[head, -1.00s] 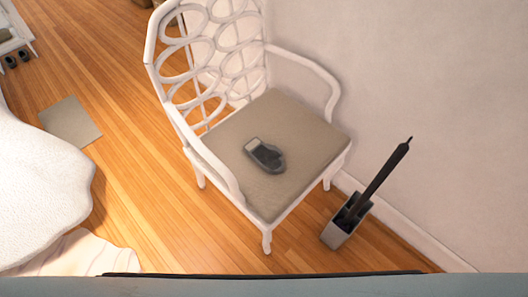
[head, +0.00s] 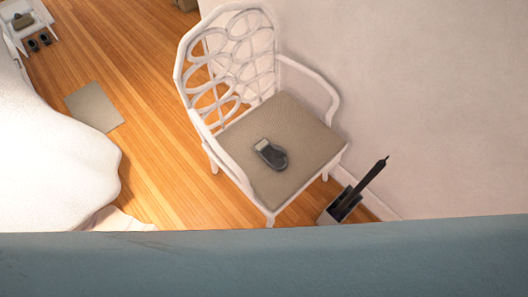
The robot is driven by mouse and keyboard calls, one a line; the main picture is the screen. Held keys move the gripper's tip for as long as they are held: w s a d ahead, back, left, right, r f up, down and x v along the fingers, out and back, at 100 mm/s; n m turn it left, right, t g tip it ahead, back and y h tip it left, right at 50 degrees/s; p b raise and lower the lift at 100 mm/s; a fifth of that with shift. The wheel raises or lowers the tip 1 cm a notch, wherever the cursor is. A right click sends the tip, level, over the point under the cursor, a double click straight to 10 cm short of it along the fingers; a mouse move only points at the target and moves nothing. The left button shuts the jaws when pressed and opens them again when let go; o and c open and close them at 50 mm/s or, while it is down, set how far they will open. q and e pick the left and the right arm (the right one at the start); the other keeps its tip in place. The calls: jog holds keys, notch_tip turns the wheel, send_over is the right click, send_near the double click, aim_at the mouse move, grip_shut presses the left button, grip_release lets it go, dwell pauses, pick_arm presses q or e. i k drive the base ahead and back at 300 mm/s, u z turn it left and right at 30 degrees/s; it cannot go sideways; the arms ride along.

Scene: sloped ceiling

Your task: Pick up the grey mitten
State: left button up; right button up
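The grey mitten (head: 271,154) lies flat on the seat (head: 306,134) of a white armchair. It is dark grey with a lighter cuff at its upper left end. All of it shows, with nothing over it. The chair (head: 226,62) has a looped openwork back and stands against the wall. Neither of my grippers is in the head view.
A blue-grey surface (head: 264,262) fills the bottom of the view and hides the floor there. A holder (head: 338,208) with a dark-handled brush stands right of the chair by the wall. A white bed-like form (head: 55,165) is at left. Wooden floor (head: 150,130) lies clear between it and the chair.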

aim_at(274, 155)
jog(key=u, duration=1.7)
jog(key=k, duration=1)
jog(key=z, duration=1.05)
jog(key=i, duration=1)
jog(key=u, duration=0.05)
